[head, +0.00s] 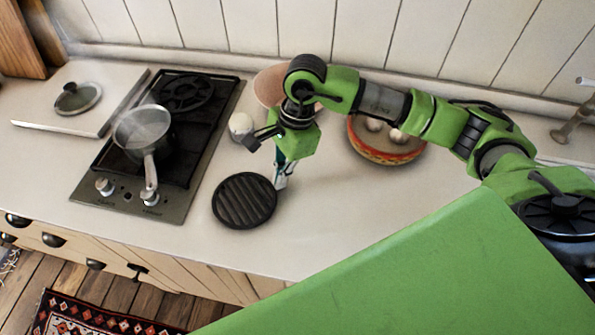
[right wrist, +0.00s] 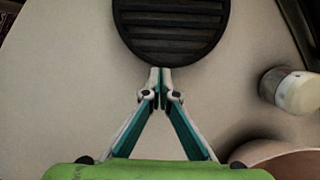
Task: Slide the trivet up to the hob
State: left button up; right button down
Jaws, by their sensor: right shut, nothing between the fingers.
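The trivet (head: 244,201) is a round black ribbed disc lying flat on the counter, just right of the hob (head: 153,150) with a strip of bare counter between them. It also shows at the top of the right wrist view (right wrist: 171,28). My right gripper (head: 280,184) is shut and empty, low over the counter at the trivet's right edge. In the right wrist view its closed fingertips (right wrist: 160,72) are right at the trivet's rim; I cannot tell whether they touch. My left gripper is not in view.
A saucepan (head: 142,130) stands on the hob. A lid (head: 78,98) lies on a white board (head: 55,122) at left. Behind my right gripper are a white jar (head: 241,126), a pinkish bowl (head: 268,86) and a patterned bowl (head: 385,153). The counter's front edge runs close below the trivet.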

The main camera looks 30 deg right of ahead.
jog(key=shift+r, duration=0.2)
jog(key=v, duration=1.1)
jog(key=shift+r, duration=0.35)
jog(key=shift+s, duration=0.1)
